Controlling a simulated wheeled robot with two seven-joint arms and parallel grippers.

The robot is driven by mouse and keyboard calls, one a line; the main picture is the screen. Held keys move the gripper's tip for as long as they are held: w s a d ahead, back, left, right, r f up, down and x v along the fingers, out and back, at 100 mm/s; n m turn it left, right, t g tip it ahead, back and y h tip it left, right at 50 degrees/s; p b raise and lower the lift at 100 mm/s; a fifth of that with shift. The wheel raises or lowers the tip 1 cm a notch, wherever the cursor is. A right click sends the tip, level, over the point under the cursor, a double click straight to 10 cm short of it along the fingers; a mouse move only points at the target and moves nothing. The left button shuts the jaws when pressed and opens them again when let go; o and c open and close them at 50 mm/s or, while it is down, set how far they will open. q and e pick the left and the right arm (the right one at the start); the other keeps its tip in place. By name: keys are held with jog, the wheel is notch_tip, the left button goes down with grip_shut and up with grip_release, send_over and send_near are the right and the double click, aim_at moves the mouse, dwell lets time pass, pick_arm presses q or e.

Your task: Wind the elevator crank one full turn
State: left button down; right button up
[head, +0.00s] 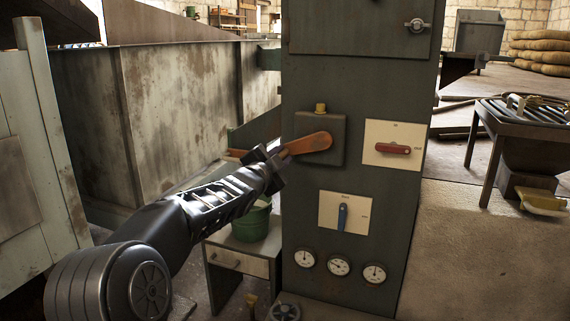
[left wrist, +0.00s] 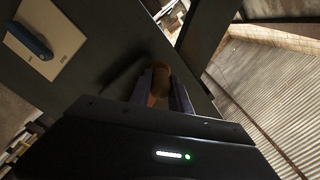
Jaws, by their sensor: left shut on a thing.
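The elevator crank (head: 312,143) is an orange arm on a grey box fixed to the tall grey-green cabinet (head: 300,210). It points left and slightly down from its hub. My left gripper (head: 272,160) comes in from the lower left and is shut on the crank's outer end, with its fingers hiding part of it. In the left wrist view, a tan-brown crank handle (left wrist: 159,82) sits between the two fingers. My right gripper is in neither view.
On the cabinet are a red lever (head: 393,149), a blue lever (head: 342,217) and several round gauges (head: 338,266) below. A green bucket (head: 250,224) stands on a small drawer table (head: 236,262) under my left arm. A grill-topped stand (head: 527,108) is at the right.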

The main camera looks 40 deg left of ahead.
pick_arm(q)
jog(key=r+m, duration=0.2)
jog(key=shift+s+a+r+m, duration=0.1)
jog(key=shift+a+r+m, duration=0.05)
jog(key=shift+a+m, duration=0.2)
jog(key=shift+r+m, duration=0.85)
jog(key=shift+m, duration=0.4)
jog(key=shift+d, duration=0.1)
jog(key=c, duration=1.2)
grip_release()
jog(key=shift+f, duration=0.1)
jog(key=v, duration=0.7)
jog(key=shift+s+d, duration=0.15)
jog(key=shift+s, duration=0.2)
